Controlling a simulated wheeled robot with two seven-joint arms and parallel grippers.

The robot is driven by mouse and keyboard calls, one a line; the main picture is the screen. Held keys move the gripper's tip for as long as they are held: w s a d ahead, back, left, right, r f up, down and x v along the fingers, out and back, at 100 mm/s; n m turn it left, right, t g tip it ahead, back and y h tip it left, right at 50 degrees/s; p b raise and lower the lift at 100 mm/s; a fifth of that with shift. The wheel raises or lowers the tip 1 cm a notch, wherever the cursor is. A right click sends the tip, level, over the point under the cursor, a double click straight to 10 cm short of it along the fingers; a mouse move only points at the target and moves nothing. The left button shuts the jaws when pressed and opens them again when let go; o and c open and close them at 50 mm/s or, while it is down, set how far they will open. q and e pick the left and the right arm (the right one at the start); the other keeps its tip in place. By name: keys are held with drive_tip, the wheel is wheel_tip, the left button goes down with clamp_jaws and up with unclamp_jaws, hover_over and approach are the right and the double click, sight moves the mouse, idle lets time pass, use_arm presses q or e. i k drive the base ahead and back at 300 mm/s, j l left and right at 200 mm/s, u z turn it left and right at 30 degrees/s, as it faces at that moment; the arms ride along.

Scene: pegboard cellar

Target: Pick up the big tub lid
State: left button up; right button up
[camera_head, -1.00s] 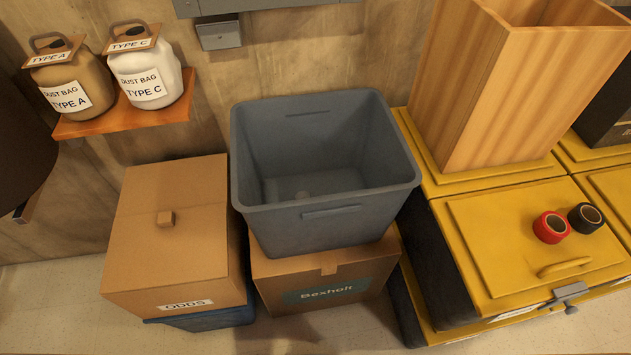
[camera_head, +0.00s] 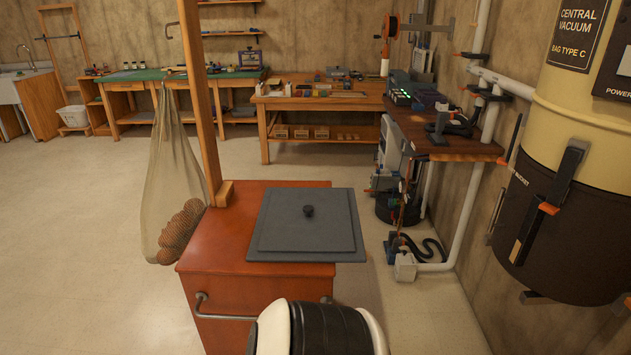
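A flat grey square lid (camera_head: 282,232) with a small dark knob (camera_head: 308,210) in its middle lies on top of a red-orange cabinet (camera_head: 225,225). The lid covers the right part of the cabinet top, and its right side reaches past the cabinet's edge. Nothing rests on the lid. Neither of my grippers shows in the head view, so their state and distance to the lid are hidden. The tub itself is not in the present view.
A wooden post (camera_head: 197,90) stands at the cabinet's back left, with a net bag (camera_head: 168,180) hanging beside it. The cabinet has a metal handle (camera_head: 215,312) in front. A dark central vacuum drum (camera_head: 560,225) is on the right wall. Floor at left is open.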

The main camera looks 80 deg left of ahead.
sight(293, 223)
drive_tip(key=j+u, duration=0.25)
drive_tip(key=u, duration=0.2)
drive_tip(key=j+u, duration=0.25)
drive_tip(key=u, duration=0.15)
drive_tip(key=j+u, duration=0.25)
drive_tip(key=u, duration=0.2)
drive_tip(key=i+j+u, duration=0.15)
drive_tip(key=u, duration=0.3)
drive_tip(key=i+j, duration=0.15)
drive_tip(key=j, duration=0.15)
